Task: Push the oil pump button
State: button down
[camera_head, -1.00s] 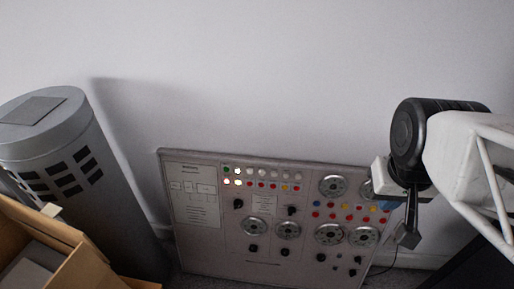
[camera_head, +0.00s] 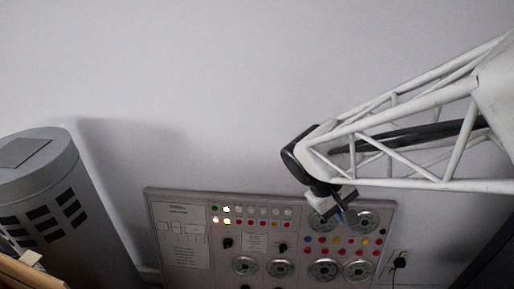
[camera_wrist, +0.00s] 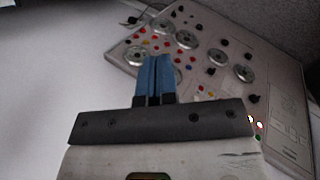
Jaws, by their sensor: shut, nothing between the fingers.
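The grey control panel (camera_head: 222,266) stands low against the wall, tilted in the wrist view (camera_wrist: 272,88). Several red, yellow and blue buttons (camera_head: 337,240) sit in its right section, below two upper gauges; they also show in the wrist view (camera_wrist: 155,43). Labels are too small to read, so I cannot tell which is the oil pump button. My gripper (camera_head: 350,218) is shut and empty, in front of the panel's upper right part. Its blue fingers (camera_wrist: 155,62) lie together in the wrist view, overlapping the lower edge of the button group. I cannot tell whether they touch the panel.
A grey cylinder (camera_head: 55,190) with dark slots stands at the left. A cardboard box (camera_head: 25,275) shows at the bottom left corner. A wall socket with a black plug (camera_head: 399,263) is right of the panel. Some small lamps (camera_head: 227,210) on the panel are lit.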

aim_at(239, 210)
jog(key=w+a+f+n+t+h, duration=0.1)
jog(key=w+a+f+n+h, duration=0.3)
jog(key=w+a+f, duration=0.25)
jog(key=w+a+f+n+t+h, duration=0.1)
jog(key=w+a+f+n+t, duration=0.2)
jog(key=a+f+n+t, duration=0.3)
jog(key=w+a+f+n+t+h, duration=0.1)
jog(key=w+a+f+n+t, duration=0.2)
jog(key=a+f, duration=1.1)
jog(key=a+n+t, duration=0.2)
jog(key=n+t, duration=0.1)
jog(key=shift+w+a+f+t+h, duration=0.2)
jog(key=shift+w+t+h, duration=0.1)
jog(key=shift+w+h, duration=0.1)
jog(key=w+f, duration=0.1)
jog(key=w, duration=0.7)
jog(key=shift+w+f, duration=0.3)
